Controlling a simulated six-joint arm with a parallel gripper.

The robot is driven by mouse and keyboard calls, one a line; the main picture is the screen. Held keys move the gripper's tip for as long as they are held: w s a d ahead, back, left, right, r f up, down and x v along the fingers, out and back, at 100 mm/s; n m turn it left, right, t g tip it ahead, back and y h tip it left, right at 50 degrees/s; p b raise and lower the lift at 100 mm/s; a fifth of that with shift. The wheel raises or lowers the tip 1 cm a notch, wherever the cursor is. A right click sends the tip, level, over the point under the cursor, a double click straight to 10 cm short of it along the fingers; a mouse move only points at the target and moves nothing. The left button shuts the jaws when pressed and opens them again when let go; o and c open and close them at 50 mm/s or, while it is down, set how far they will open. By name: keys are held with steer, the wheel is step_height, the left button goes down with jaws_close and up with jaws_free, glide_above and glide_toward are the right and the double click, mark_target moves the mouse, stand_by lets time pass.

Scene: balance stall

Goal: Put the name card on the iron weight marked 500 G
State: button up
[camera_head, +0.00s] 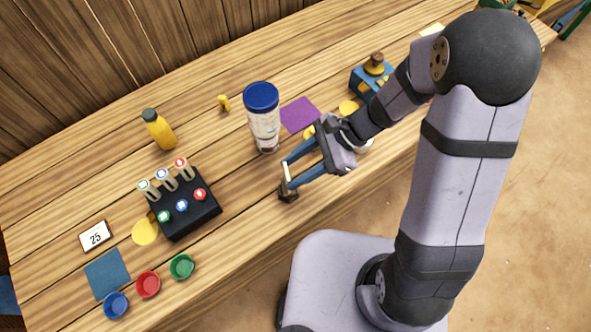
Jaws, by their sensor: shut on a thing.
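My gripper (287,173) is over the front middle of the table, its two blue fingers reaching left. It is shut on a thin pale thing (287,171), seen nearly edge-on between the fingertips; it looks like the name card, but no writing shows. A small dark block (288,196) shows just below the fingertips near the table's front edge. It looks like an iron weight; no marking is readable and the fingers partly hide it. I cannot tell whether the pale thing touches it.
Left of my gripper stand a tall jar with a blue lid (262,97) and a black rack (196,216) with coloured discs. Farther left are a card reading 25 (95,236), an orange bottle (159,130) and small cups (148,284). A blue box (362,84) stands behind my arm.

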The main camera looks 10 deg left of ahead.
steer(key=shift+f, duration=0.85)
steer(key=shift+f, duration=0.2)
steer(key=o, duration=1.4)
steer(key=shift+c, duration=0.2)
steer(key=shift+r, duration=0.2)
steer(key=shift+w+d+r, duration=0.1)
steer(key=b+v, duration=0.1)
steer(key=v, duration=1)
steer(key=shift+d+r, duration=0.25)
steer(key=shift+d, duration=0.05)
